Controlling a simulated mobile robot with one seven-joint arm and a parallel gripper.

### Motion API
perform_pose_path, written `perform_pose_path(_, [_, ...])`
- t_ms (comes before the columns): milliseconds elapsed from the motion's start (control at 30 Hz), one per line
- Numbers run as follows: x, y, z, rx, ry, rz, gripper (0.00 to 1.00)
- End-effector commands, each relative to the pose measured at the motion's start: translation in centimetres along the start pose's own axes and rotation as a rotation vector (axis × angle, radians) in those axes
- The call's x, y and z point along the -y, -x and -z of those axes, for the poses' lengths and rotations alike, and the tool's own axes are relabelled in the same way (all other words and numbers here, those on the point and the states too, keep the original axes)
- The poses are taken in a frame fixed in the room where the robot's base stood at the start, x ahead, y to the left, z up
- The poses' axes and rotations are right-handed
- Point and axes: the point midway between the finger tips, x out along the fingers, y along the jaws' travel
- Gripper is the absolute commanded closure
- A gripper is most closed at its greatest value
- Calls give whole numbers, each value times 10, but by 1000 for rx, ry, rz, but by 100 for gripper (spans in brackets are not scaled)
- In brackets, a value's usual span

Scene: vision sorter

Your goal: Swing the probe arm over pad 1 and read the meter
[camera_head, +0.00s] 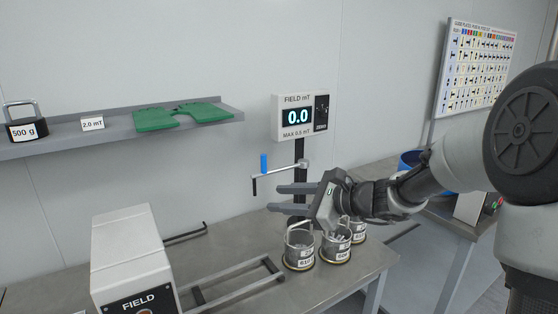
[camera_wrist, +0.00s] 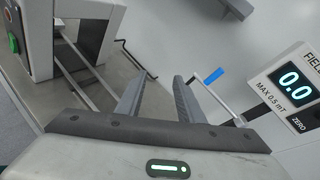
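The meter (camera_head: 293,118), a white box headed FIELD mT, stands on a black post and reads 0.0; it also shows at the right of the wrist view (camera_wrist: 293,85). The silver probe arm (camera_head: 280,170) reaches left from the post, with an upright blue handle (camera_head: 264,163) and a dark tip hanging at its end. The blue handle also shows in the wrist view (camera_wrist: 213,76). My gripper (camera_head: 276,198) is open and empty, just below and right of the handle in the head view, apart from it. I cannot tell which place is pad 1.
Several wire-handled metal cans (camera_head: 299,248) stand on the bench below my gripper. A white FIELD box (camera_head: 127,255) with metal rails is at front left. A wall shelf (camera_head: 75,140) holds a 500 g weight (camera_head: 26,128) and green gloves (camera_head: 180,115).

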Motion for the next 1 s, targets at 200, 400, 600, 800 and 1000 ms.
perform_pose_path(200, [86, 0, 34, 197, -395, 251, 66])
perform_pose_path(400, [107, -5, 41, 245, -477, 306, 66])
perform_pose_path(600, [117, -38, 36, 244, -474, 302, 66])
perform_pose_path(800, [132, -79, 28, 244, -473, 302, 66])
perform_pose_path(1000, [147, -118, 22, 242, -474, 302, 66])
